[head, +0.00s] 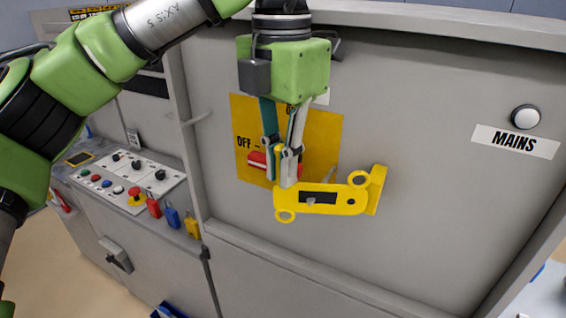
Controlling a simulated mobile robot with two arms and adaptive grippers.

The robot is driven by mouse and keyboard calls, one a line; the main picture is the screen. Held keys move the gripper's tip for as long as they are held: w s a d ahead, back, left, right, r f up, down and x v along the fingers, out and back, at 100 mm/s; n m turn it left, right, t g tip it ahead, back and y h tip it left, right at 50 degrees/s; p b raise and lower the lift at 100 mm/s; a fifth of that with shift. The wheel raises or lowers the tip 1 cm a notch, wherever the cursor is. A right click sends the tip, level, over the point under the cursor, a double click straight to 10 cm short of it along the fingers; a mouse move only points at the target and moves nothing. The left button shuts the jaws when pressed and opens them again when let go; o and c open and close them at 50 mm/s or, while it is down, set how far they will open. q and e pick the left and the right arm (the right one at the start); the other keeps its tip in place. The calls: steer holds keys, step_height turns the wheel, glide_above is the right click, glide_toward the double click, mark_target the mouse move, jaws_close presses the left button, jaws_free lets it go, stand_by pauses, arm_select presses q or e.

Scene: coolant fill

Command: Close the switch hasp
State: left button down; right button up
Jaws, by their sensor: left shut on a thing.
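The switch hasp (348,199) is a yellow bar with a dark slot, a ring at each end and a bracket at its right, on the grey cabinet front. A red switch handle (258,160) shows on the yellow switch plate (323,135), beside the word OFF. My left gripper (286,180) points down in front of the plate, its fingers shut at the left end of the hasp. The fingers hide part of the handle and of the hasp's left end. My right gripper is not in view.
A control panel (118,172) with buttons and a red emergency stop (136,196) is at the left. A white round lamp (525,117) sits above the MAINS label (515,141). The door right of the hasp is clear.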

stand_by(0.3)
arm_select(q)
steer(key=c, duration=2.1)
jaws_free()
